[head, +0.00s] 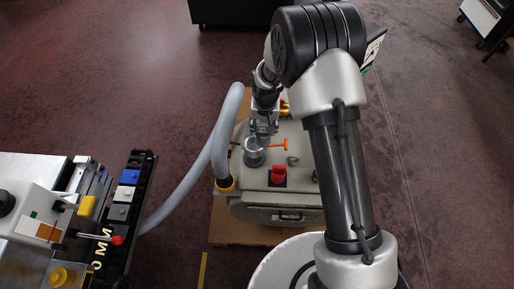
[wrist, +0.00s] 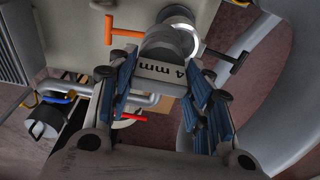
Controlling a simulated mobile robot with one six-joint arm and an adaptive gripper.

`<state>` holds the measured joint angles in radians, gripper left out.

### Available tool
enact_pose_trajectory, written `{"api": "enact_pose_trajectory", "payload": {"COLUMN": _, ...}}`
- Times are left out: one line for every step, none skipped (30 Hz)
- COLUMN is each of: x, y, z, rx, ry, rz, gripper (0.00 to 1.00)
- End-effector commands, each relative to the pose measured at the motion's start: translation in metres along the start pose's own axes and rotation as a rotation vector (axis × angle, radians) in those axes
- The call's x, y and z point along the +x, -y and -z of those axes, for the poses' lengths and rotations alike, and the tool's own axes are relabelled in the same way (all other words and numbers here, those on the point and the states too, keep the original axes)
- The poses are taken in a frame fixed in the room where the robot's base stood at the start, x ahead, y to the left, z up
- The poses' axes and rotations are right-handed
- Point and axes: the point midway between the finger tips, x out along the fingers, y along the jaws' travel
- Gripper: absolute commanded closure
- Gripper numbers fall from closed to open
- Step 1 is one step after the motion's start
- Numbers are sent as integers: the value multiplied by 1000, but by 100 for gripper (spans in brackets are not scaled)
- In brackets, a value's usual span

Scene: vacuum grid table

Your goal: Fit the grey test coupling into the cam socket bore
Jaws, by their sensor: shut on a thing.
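My gripper (wrist: 163,82) is shut on the grey test coupling (wrist: 165,70), a pale grey piece with "4 mm" lettering readable between the blue-padded fingers. In the wrist view, the coupling's round end lies right at the bright metal ring of the cam socket (wrist: 182,32). Its bore is mostly hidden, and I cannot tell whether the coupling is inside it or only over it. In the head view, my gripper (head: 263,128) points down just above the grey round socket (head: 254,157) on the machine's top.
An orange T-handle (head: 279,144) stands right of the socket, with a small metal ring (head: 292,160) and red knob (head: 279,176) nearby. A thick grey hose (head: 222,125) rises close on the left. A bench with coloured blocks (head: 123,212) stands farther left.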

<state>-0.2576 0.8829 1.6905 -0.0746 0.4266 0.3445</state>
Motion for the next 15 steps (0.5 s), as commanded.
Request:
{"api": "enact_pose_trajectory", "payload": {"x": -2, "y": 15, "z": 10, "rx": -1, "ry": -3, "rz": -2, "gripper": 100}}
{"api": "enact_pose_trajectory", "payload": {"x": -3, "y": 20, "z": 14, "rx": 2, "ry": -5, "rz": -4, "gripper": 100}}
{"api": "enact_pose_trajectory", "payload": {"x": -4, "y": 27, "z": 19, "rx": 3, "ry": -5, "rz": -6, "gripper": 100}}
{"api": "enact_pose_trajectory", "payload": {"x": -5, "y": 30, "z": 21, "rx": 6, "ry": -4, "rz": -8, "gripper": 100}}
{"api": "enact_pose_trajectory", "payload": {"x": -5, "y": 33, "z": 23, "rx": 9, "ry": -5, "rz": -10, "gripper": 100}}
{"api": "enact_pose_trajectory", "payload": {"x": -4, "y": 36, "z": 25, "rx": 10, "ry": -5, "rz": -11, "gripper": 100}}
{"api": "enact_pose_trajectory", "payload": {"x": -2, "y": 37, "z": 25, "rx": 11, "ry": -4, "rz": -11, "gripper": 100}}
{"api": "enact_pose_trajectory", "payload": {"x": 1, "y": 38, "z": 25, "rx": 12, "ry": -4, "rz": -12, "gripper": 100}}
{"api": "enact_pose_trajectory", "payload": {"x": 7, "y": 38, "z": 24, "rx": 13, "ry": -3, "rz": -13, "gripper": 100}}
{"api": "enact_pose_trajectory", "payload": {"x": 12, "y": 38, "z": 23, "rx": 13, "ry": -3, "rz": -13, "gripper": 100}}
{"api": "enact_pose_trajectory", "payload": {"x": 18, "y": 38, "z": 22, "rx": 13, "ry": -3, "rz": -13, "gripper": 100}}
{"api": "enact_pose_trajectory", "payload": {"x": 25, "y": 37, "z": 21, "rx": 13, "ry": -3, "rz": -12, "gripper": 100}}
{"api": "enact_pose_trajectory", "payload": {"x": 31, "y": 37, "z": 20, "rx": 13, "ry": -3, "rz": -12, "gripper": 100}}
{"api": "enact_pose_trajectory", "payload": {"x": 35, "y": 37, "z": 20, "rx": 13, "ry": -3, "rz": -12, "gripper": 100}}
{"api": "enact_pose_trajectory", "payload": {"x": 40, "y": 37, "z": 19, "rx": 13, "ry": -4, "rz": -12, "gripper": 100}}
